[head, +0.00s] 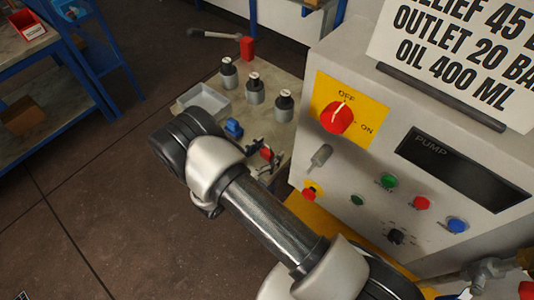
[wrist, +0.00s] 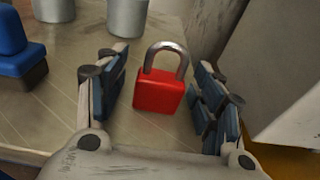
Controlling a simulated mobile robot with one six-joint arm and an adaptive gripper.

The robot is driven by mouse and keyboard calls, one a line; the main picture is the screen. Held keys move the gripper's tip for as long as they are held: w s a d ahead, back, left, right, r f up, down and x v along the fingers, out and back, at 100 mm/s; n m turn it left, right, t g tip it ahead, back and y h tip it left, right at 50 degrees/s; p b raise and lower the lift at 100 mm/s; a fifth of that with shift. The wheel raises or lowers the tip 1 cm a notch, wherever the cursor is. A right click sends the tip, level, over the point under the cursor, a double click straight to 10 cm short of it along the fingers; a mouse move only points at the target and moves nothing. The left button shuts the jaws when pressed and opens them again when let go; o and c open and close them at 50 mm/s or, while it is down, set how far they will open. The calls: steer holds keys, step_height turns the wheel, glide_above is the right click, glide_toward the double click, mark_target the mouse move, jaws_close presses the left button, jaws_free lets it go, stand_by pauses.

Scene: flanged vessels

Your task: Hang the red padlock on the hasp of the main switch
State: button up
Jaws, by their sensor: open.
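The red padlock (wrist: 160,92) has a closed-looking grey shackle pointing to the top of the wrist view. It is on the bench between the two fingers of my gripper (wrist: 161,66). The gripper is open, with a gap on each side of the padlock. In the head view a small part of the padlock (head: 267,154) shows beside my gripper (head: 264,164), partly hidden. The main switch (head: 337,117) is a red knob on a yellow plate marked OFF and ON, pointing near OFF. A grey metal piece (head: 320,157) sticks out below the plate; I cannot tell if it is the hasp.
The bench (head: 284,73) carries several grey vessels with dark tops, a pale tray (head: 203,101) and a blue block (head: 234,129). The blue block (wrist: 18,55) is left of my gripper in the wrist view. The pump cabinet (head: 440,95) rises close on the right.

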steer(key=shift+c, duration=0.2)
steer(key=c, duration=1.2)
step_height(320, 180, up, 20)
steer(key=p, duration=0.6)
